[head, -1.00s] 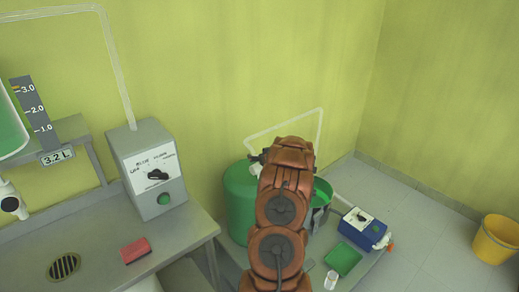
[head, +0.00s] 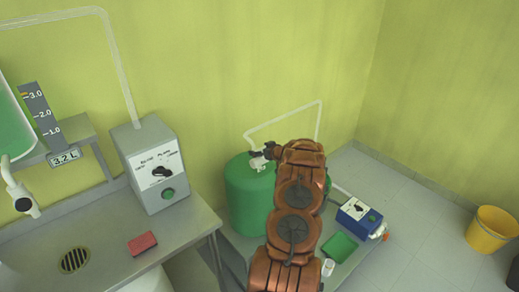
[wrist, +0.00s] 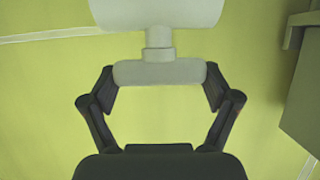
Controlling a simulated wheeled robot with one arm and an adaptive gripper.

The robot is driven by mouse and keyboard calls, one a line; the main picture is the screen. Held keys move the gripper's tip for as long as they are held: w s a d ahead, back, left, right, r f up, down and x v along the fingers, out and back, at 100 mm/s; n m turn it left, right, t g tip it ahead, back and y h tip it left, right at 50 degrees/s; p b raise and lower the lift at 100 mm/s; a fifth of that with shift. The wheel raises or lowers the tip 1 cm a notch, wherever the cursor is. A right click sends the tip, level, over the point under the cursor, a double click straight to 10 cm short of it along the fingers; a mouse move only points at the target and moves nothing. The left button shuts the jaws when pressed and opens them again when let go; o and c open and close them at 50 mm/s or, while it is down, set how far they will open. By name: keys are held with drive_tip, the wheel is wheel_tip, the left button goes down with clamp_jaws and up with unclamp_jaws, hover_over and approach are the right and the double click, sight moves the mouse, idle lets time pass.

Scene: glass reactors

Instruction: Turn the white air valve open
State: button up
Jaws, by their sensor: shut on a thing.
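The white air valve (head: 257,164) sits on top of the green tank (head: 250,200), where a pale pipe meets it. In the wrist view, its white T-shaped handle (wrist: 158,73) lies crosswise between my fingertips. My gripper (wrist: 160,84) is shut on the handle, with one dark finger at each end of the bar. In the head view, my gripper (head: 262,154) is a small dark shape beside the valve, and my copper arm hides part of the tank's right side.
A blue control box (head: 358,217) and a green tray (head: 340,246) lie right of my arm. A grey switch box (head: 150,165) and a red sponge (head: 143,243) are on the bench (head: 110,260) at left. A yellow bucket (head: 492,230) stands on open floor at right.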

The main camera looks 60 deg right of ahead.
drive_tip(key=shift+r, duration=0.1)
idle(0.4)
drive_tip(key=o, duration=0.9)
drive_tip(key=v, duration=1.2)
drive_tip(key=shift+d, duration=0.15)
